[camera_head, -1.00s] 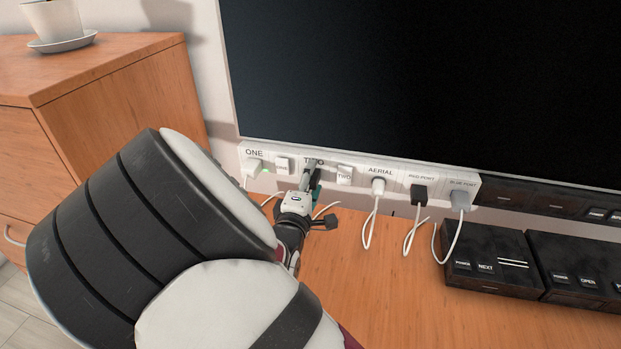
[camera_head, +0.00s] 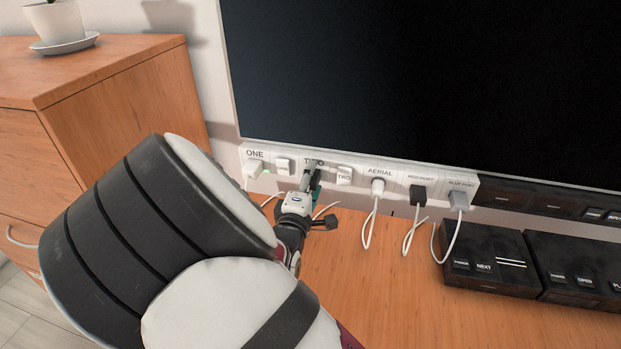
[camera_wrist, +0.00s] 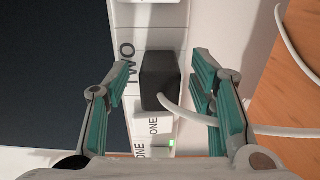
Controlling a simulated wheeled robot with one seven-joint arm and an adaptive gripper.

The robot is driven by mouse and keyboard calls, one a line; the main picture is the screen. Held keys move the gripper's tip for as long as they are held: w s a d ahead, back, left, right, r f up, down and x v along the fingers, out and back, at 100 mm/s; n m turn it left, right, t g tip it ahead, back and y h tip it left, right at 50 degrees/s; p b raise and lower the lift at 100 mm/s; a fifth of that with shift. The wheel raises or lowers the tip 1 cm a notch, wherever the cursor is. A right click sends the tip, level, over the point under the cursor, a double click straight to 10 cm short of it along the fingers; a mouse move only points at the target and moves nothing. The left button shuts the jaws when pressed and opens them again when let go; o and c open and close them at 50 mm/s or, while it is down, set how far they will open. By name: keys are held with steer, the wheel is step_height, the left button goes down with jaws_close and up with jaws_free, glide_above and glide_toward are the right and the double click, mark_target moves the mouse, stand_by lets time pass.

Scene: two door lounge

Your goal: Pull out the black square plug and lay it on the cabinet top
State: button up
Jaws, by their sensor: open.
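The black square plug (camera_wrist: 161,80) sits in the strip beside the label TWO in the wrist view, its white cord leading off to the right. My gripper (camera_wrist: 159,72) is open, with one teal-padded finger on each side of the plug and a visible gap at both sides. In the head view my gripper (camera_head: 311,179) is at the socket marked TWO and hides the plug there. The wooden cabinet top (camera_head: 385,300) lies below the strip.
The white strip (camera_head: 408,170) under the screen (camera_head: 430,85) also holds a white aerial plug (camera_head: 378,186), a black plug (camera_head: 418,195) and a grey plug (camera_head: 459,201). Black boxes (camera_head: 490,262) stand at right. A taller cabinet (camera_head: 110,60) stands at left. The wood between is mostly clear.

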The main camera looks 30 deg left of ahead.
steer(key=shift+p, duration=0.35)
stand_by(0.4)
jaws_close()
steer(key=shift+s, duration=0.15)
steer(key=shift+p+v, duration=1.9)
steer(key=shift+v, duration=1)
